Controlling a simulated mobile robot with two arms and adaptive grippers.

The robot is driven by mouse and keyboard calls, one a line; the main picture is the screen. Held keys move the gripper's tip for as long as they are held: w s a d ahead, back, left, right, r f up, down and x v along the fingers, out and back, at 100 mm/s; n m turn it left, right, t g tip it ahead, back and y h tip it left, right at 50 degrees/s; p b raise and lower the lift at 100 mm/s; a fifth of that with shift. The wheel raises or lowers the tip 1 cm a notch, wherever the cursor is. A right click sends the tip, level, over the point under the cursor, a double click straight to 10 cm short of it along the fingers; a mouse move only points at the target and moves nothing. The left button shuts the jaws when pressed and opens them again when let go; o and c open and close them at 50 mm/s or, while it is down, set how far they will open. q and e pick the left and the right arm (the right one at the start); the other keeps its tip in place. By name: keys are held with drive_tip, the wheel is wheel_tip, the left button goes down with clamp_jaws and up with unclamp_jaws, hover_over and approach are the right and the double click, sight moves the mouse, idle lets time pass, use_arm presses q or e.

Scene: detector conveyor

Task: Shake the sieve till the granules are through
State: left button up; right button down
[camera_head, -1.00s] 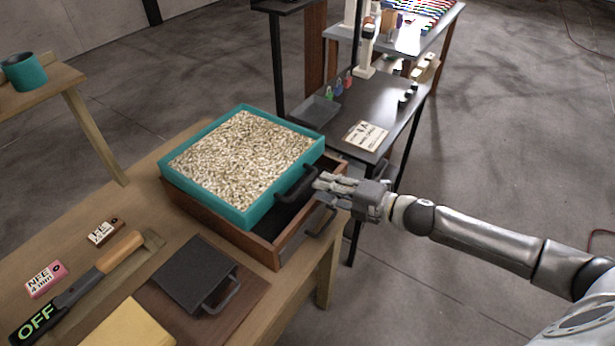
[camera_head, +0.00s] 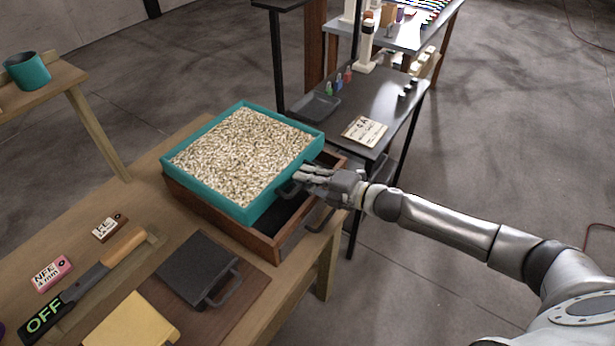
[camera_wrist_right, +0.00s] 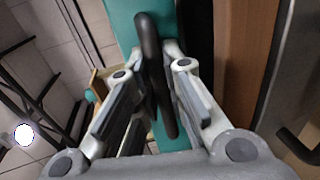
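The teal square sieve (camera_head: 265,205) is full of pale granules (camera_head: 240,155) and sits on top of a brown wooden box (camera_head: 262,248), whose dark inside shows at its right. A dark handle (camera_head: 288,188) is on the sieve's right side. My right gripper (camera_head: 303,174) is at this handle. In the right wrist view the fingers of my right gripper (camera_wrist_right: 152,82) are apart, one on each side of the black handle (camera_wrist_right: 150,60), with gaps visible. The sieve's teal wall (camera_wrist_right: 122,22) is beyond it. My left gripper is not in view.
The wooden table (camera_head: 90,228) also holds a dark handled pan (camera_head: 197,268), a yellow block (camera_head: 130,322), a wooden-handled tool (camera_head: 85,282) and small labelled blocks. A second handle (camera_head: 322,220) sits on the box below my gripper. A dark side table (camera_head: 385,95) stands behind.

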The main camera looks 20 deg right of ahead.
drive_tip(key=v, duration=0.2)
drive_tip(key=f+v, duration=0.1)
drive_tip(key=v, duration=0.2)
drive_tip(key=shift+s+d+f, duration=0.1)
drive_tip(key=shift+s+d, duration=0.15)
drive_tip(key=shift+s, duration=0.15)
drive_tip(key=c, duration=1.8)
unclamp_jaws()
drive_tip(key=shift+o, duration=0.2)
drive_tip(key=v, duration=1.2)
